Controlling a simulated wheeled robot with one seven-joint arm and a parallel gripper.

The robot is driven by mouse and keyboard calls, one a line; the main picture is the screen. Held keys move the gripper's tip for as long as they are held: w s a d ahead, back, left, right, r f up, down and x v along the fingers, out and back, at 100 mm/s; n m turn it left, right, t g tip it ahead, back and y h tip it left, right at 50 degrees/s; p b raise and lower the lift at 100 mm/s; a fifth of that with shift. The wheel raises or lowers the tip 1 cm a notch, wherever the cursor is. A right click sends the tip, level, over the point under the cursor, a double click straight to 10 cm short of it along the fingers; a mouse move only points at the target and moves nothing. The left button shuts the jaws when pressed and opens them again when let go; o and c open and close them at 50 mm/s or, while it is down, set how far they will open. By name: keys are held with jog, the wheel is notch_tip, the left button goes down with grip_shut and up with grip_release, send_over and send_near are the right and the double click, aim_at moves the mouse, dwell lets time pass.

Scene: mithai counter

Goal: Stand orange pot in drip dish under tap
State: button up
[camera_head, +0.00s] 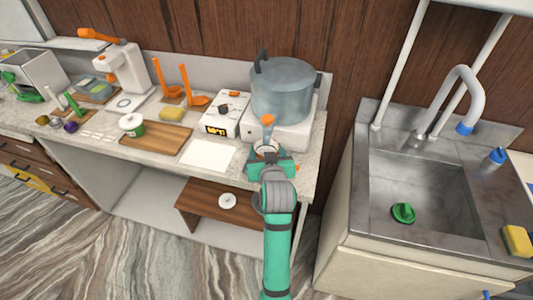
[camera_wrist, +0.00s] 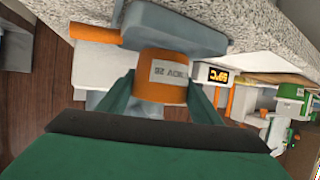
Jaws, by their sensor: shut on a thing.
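My gripper (camera_head: 270,160) is over the front edge of the counter, in front of the big grey steel pot (camera_head: 283,92). In the wrist view my gripper (camera_wrist: 160,98) is shut on the orange pot (camera_wrist: 160,78), a small orange cylinder with a pale date label, appearing upside down. A grey rounded form (camera_wrist: 170,28) lies just beyond the orange pot; I cannot tell whether it is the drip dish or whether they touch. A curved tap (camera_head: 464,98) with a blue end rises over the sink on the right.
A white device with a lit display (camera_head: 214,129) stands left of the steel pot. A white sheet (camera_head: 208,155) and a wooden board (camera_head: 156,138) lie on the counter. The sink (camera_head: 430,190) holds a green object (camera_head: 403,212). A gap separates sink and counter.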

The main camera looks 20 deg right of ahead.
jog(key=shift+s+f, duration=0.2)
jog(key=shift+f, duration=0.9)
jog(key=shift+f, duration=0.1)
jog(key=o, duration=1)
jog(key=shift+o, duration=0.2)
